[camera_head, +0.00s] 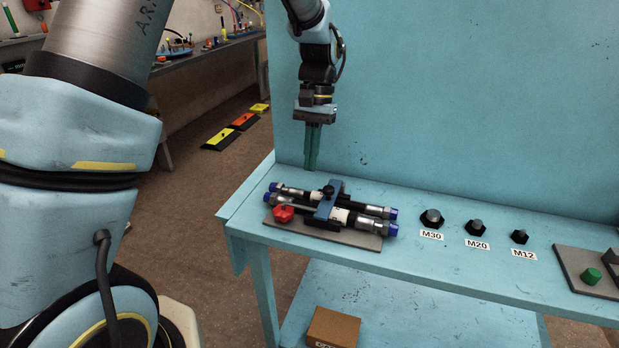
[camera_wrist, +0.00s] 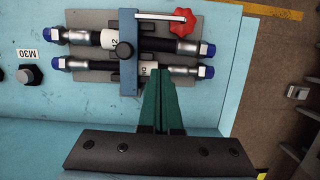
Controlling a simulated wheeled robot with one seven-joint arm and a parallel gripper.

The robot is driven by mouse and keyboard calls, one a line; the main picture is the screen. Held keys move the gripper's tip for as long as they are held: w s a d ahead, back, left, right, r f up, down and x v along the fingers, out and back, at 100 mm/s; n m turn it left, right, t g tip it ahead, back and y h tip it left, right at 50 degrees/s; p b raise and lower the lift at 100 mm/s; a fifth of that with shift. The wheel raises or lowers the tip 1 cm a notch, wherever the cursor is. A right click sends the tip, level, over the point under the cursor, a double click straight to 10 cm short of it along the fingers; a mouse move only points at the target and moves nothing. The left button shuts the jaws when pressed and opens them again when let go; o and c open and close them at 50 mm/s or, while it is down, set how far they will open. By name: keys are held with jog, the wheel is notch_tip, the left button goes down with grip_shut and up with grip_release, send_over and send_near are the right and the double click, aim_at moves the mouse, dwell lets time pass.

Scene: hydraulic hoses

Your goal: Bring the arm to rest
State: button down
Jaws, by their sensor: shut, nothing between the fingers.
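My gripper (camera_head: 312,168) hangs fingers down above the back left part of the blue bench, behind the hose fixture. Its green fingers are shut together and empty; they also show in the wrist view (camera_wrist: 160,72). Two black hydraulic hoses with blue end caps lie side by side on a grey plate (camera_head: 362,240). A blue clamp bar (camera_head: 329,201) with a dark knob crosses over both hoses. A red knob (camera_head: 284,214) sits at the plate's left end. In the wrist view the fingers overlap the near edge of the fixture; contact cannot be told.
Black fittings labelled M30 (camera_head: 432,217), M20 (camera_head: 477,227) and M12 (camera_head: 519,236) stand right of the fixture. A green button (camera_head: 592,276) is at the far right. A blue panel (camera_head: 450,100) rises behind the bench. A cardboard box (camera_head: 333,328) sits on the lower shelf.

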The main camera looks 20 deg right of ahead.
notch_tip(320, 180, up, 5)
jog(key=w+a+f+n+t+h, duration=0.1)
jog(key=w+a+n, duration=0.1)
jog(key=a, duration=0.7)
jog(key=w+a+f+n+h, duration=0.1)
jog(key=w+a+n, duration=0.1)
jog(key=a, duration=0.7)
jog(key=s+a+f+n+t, duration=0.1)
jog(key=s+a+n, duration=0.1)
jog(key=a, duration=0.5)
jog(key=s+a+f+n+t, duration=0.1)
jog(key=s+a, duration=0.3)
jog(key=a, duration=0.3)
jog(key=shift+f+n+t+b, duration=0.3)
jog(key=shift+n+b, duration=0.05)
jog(key=shift+n, duration=0.05)
